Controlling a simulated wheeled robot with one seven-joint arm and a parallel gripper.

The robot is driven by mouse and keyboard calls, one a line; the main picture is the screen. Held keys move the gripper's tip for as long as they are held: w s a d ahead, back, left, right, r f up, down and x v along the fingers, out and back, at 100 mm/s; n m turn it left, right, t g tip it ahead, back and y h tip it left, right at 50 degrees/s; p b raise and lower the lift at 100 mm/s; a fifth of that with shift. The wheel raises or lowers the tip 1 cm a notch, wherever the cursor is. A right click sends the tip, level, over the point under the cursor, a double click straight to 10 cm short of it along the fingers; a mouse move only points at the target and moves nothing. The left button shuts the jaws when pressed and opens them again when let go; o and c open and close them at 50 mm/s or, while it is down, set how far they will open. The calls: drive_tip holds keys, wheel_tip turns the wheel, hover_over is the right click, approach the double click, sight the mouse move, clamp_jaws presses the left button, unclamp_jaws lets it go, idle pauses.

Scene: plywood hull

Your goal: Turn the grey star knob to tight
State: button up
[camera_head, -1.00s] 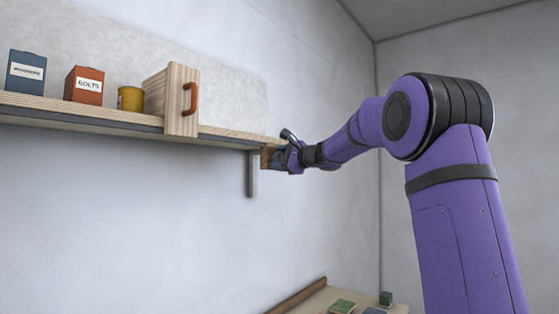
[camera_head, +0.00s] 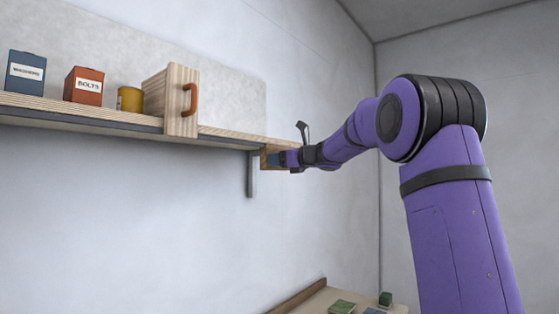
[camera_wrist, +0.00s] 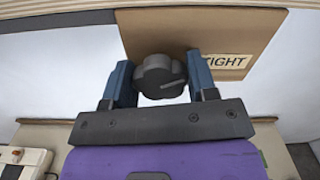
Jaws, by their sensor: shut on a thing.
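The grey star knob (camera_wrist: 160,76) sits on a brown board (camera_wrist: 222,35) in the wrist view. A pale line on the knob points to the right, toward the board's label "TIGHT" (camera_wrist: 226,61), whose left end is hidden by a finger. My gripper (camera_wrist: 159,82) has its two blue fingers on either side of the knob and is shut on it. In the head view my gripper (camera_head: 273,160) is at the board (camera_head: 265,158) under the shelf's right end, and the knob is hidden there.
The shelf (camera_head: 90,116) holds a blue box (camera_head: 25,85), a red "BOLTS" box (camera_head: 84,97), a yellow tin (camera_head: 130,99) and a wooden block with an orange handle (camera_head: 182,124). A metal bracket (camera_head: 251,176) hangs beside the board. A table (camera_head: 320,301) with small blocks stands below.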

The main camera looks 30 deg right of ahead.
drive_tip(key=m, duration=0.5)
drive_tip(key=shift+d+f, duration=0.1)
drive_tip(key=shift+f, duration=0.05)
drive_tip(key=shift+m, duration=0.3)
idle(0.3)
drive_tip(key=o, duration=0.5)
drive_tip(key=shift+o, duration=0.2)
drive_tip(key=v, duration=1)
drive_tip(key=shift+s, duration=0.35)
drive_tip(key=shift+d, duration=0.15)
